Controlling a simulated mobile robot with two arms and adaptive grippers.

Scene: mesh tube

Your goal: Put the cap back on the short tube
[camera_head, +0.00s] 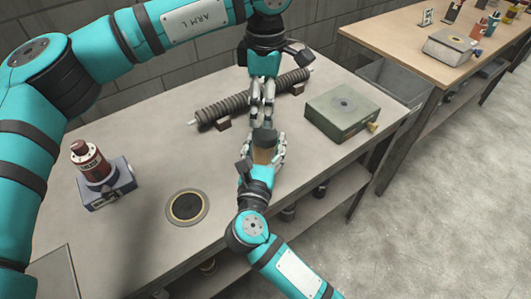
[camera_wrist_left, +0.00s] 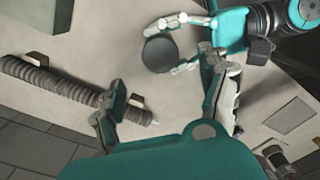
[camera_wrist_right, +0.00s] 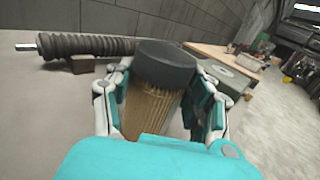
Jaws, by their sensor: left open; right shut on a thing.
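The short tube (camera_wrist_right: 155,108) is a golden-brown mesh cylinder, upright in my right gripper. My right gripper (camera_head: 264,154) is shut on it, with fingers on both sides. The dark grey cap (camera_wrist_right: 165,62) sits on the tube's top end and looks level; I cannot tell how firmly it is seated. From above, the cap shows as a dark disc in the left wrist view (camera_wrist_left: 160,54). My left gripper (camera_head: 263,120) is open and empty, pointing down just above the cap, apart from it as far as I can see. The tube's lower end is hidden in the head view.
A long dark ribbed tube (camera_head: 228,108) lies on small brown supports behind the grippers. A grey-green box (camera_head: 342,108) stands to the right. A red bottle (camera_head: 90,160) on a blue-grey block (camera_head: 106,185) and a round pad (camera_head: 187,207) are at left. The table's front edge is close.

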